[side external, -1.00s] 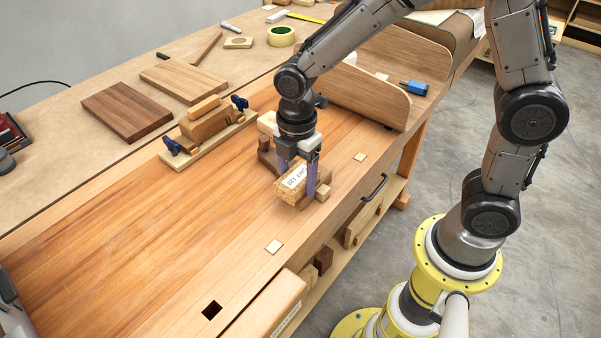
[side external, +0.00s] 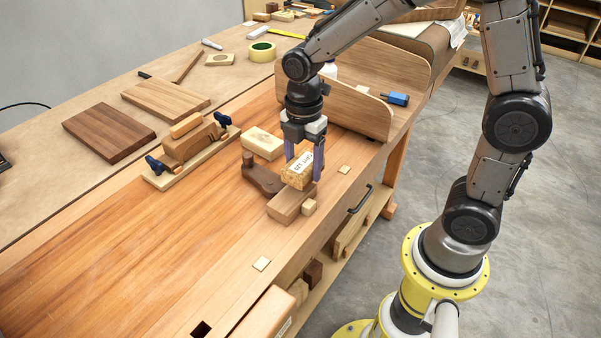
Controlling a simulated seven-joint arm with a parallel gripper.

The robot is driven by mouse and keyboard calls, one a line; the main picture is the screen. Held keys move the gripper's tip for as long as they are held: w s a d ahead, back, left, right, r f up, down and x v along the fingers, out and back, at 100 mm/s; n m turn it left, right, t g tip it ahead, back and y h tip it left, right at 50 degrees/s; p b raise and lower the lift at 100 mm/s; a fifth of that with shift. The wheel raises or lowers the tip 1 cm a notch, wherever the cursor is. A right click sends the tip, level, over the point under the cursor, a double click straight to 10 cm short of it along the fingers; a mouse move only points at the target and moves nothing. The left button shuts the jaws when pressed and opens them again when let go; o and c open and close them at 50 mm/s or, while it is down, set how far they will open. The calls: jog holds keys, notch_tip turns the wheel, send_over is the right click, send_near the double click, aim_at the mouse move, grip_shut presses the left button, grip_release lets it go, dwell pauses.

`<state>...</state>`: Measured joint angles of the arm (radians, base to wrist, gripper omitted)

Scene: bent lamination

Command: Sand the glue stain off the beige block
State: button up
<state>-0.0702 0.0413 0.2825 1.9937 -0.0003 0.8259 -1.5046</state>
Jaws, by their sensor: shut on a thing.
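My gripper (side external: 302,172) points down over the bench and is shut on a cork-coloured sanding block (side external: 297,170) with a white printed label. The sanding block is above a flat reddish-brown wooden block (side external: 290,206), and seems clear of it. A pale beige block (side external: 262,143) lies on the bench to the left of my gripper and behind it. I cannot make out a glue stain on it at this size.
A dark brown wooden piece (side external: 261,178) stands between the beige block and the flat block. A small wooden cube (side external: 309,207) sits at right. A clamped lamination (side external: 190,145) is to the left, a curved wooden panel (side external: 345,108) behind. The front-left bench is clear.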

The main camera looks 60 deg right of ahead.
jog(key=shift+r, duration=2.75)
